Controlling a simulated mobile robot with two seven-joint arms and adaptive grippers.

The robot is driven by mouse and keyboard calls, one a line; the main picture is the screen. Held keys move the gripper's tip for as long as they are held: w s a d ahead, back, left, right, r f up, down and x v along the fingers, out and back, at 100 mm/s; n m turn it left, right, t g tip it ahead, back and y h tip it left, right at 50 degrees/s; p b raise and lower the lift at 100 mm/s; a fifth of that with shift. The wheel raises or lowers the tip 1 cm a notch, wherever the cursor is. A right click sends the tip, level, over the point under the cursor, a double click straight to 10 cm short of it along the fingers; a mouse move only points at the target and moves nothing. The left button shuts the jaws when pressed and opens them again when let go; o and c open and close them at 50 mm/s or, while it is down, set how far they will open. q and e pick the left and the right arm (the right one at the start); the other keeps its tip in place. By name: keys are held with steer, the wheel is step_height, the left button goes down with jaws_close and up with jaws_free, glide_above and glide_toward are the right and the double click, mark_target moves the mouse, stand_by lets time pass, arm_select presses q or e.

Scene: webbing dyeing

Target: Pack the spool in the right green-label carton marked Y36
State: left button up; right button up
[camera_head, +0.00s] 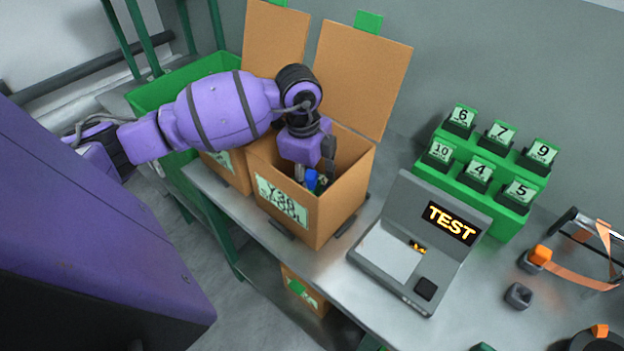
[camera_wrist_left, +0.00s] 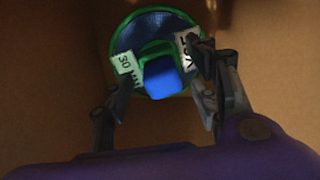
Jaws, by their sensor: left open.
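The right carton (camera_head: 340,208) is brown and open, with a pale green label reading Y36 and its flap standing up behind. My left gripper (camera_head: 315,172) reaches down into this carton from above, with its fingers open. The spool (camera_head: 311,180) is partly hidden by the gripper and the carton wall; only a blue bit shows. In the left wrist view the spool (camera_wrist_left: 163,77) has a green rim, a dark winding, a blue centre block and two labels. The open left fingers (camera_wrist_left: 155,82) lie on either side of it. Whether they touch it is unclear. My right gripper is out of view.
A second brown carton (camera_head: 228,172) stands directly left, behind my arm, with a green bin (camera_head: 155,97) beyond. Right of the carton stands a grey device (camera_head: 408,240) showing TEST. A green rack (camera_head: 500,210) holds numbered blocks. An orange strap (camera_head: 575,275) lies far right.

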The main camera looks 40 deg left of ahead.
arm_select(q)
step_height(320, 180, up, 12)
steer(key=shift+s+a+f, duration=0.2)
steer(key=shift+s+a, duration=0.1)
steer(key=shift+s, duration=0.1)
